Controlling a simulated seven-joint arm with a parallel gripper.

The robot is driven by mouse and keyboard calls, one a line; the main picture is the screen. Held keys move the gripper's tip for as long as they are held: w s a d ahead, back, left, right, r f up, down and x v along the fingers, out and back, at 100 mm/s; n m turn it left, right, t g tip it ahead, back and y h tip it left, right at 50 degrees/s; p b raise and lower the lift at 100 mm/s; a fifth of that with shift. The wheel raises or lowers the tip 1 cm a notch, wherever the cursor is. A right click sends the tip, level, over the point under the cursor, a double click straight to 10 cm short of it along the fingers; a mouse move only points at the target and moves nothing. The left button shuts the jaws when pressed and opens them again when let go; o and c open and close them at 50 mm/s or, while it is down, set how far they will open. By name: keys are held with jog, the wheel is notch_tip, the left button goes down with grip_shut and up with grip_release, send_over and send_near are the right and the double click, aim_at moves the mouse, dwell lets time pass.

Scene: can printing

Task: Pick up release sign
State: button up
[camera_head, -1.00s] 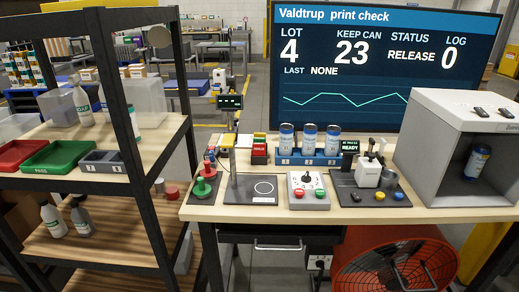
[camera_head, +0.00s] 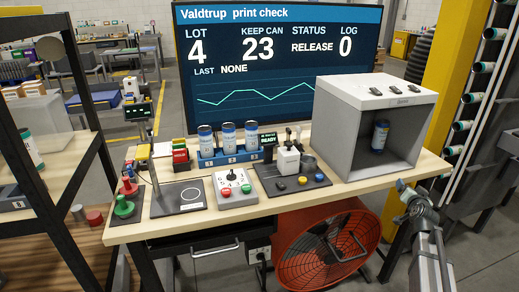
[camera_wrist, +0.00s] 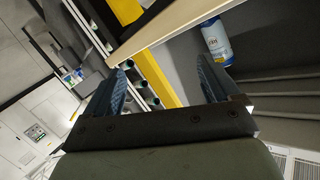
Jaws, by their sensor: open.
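A small stack of coloured signs (camera_head: 180,155) stands on the bench, left of the blue can rack. A red sign faces front, with green and yellow ones behind it. Their lettering is too small to read, so I cannot tell which is the release sign. My gripper (camera_head: 403,187) is at the bench's right front corner, far from the signs. In the wrist view my gripper (camera_wrist: 163,80) has its two blue fingers wide apart with nothing between them. The signs are not in the wrist view.
The blue rack (camera_head: 232,158) holds three cans right of the signs. A grey open box (camera_head: 340,150) with a can (camera_head: 380,135) inside stands between them and my gripper. A button panel (camera_head: 232,188), a printer device (camera_head: 288,160) and a post stand (camera_head: 178,198) crowd the bench.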

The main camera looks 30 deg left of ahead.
notch_tip(320, 180, up, 10)
jog(key=w+a+f+t, duration=0.1)
jog(key=a+t, duration=0.1)
jog(key=a, duration=0.1)
jog(key=s+a+r+t+y, duration=0.1)
jog(key=s+a+r+y, duration=0.3)
jog(key=a+r, duration=0.9)
jog(key=s+a+r+y, duration=0.35)
jog(key=a+r, duration=0.55)
jog(key=r, duration=0.7)
jog(key=n+g+h, duration=0.7)
jog(key=n+g, duration=0.5)
jog(key=g, duration=0.3)
send_over(179, 145)
jog(key=s+d, duration=0.4)
notch_tip(179, 145, down, 18)
jog(key=shift+y, duration=0.25)
jog(key=x, duration=1.3)
jog(key=shift+w+a+f, duration=0.1)
jog(key=shift+w+a, duration=0.2)
jog(key=shift+a, duration=0.05)
